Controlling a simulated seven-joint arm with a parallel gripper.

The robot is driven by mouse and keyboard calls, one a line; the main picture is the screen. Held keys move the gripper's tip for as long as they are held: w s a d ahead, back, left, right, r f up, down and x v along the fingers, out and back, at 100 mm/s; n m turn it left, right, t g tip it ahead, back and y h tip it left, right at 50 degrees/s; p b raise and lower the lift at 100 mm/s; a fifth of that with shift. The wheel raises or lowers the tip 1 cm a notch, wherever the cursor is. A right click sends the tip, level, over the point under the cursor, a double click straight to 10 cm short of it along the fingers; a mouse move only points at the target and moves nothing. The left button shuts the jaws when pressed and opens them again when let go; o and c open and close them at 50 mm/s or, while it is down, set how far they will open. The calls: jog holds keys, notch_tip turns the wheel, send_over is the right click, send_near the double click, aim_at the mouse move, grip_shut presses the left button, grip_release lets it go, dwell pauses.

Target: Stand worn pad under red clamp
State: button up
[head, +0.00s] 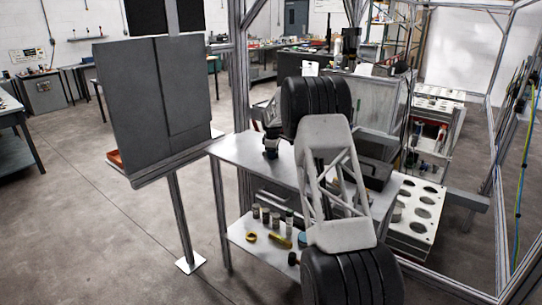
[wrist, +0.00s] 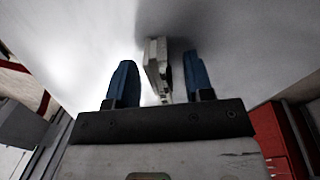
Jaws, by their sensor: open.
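My gripper (wrist: 157,60) is open in the wrist view, with its two blue fingers apart. A pale grey, chipped block that looks like the worn pad (wrist: 154,72) lies between the fingers on a smooth pale surface. Its right side is dark. In the head view my arm covers much of the bench, and I cannot make out the pad there.
The metal bench (head: 240,151) has a lower shelf (head: 262,247) with several small cylinders and a yellow item. A dark panel on a post (head: 155,95) stands to the left. A white rack with round holes (head: 418,212) stands to the right.

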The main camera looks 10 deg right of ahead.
dwell(0.4)
grip_shut()
jog(key=shift+r, duration=0.15)
notch_tip(320, 180, up, 10)
dwell(0.8)
dwell(0.4)
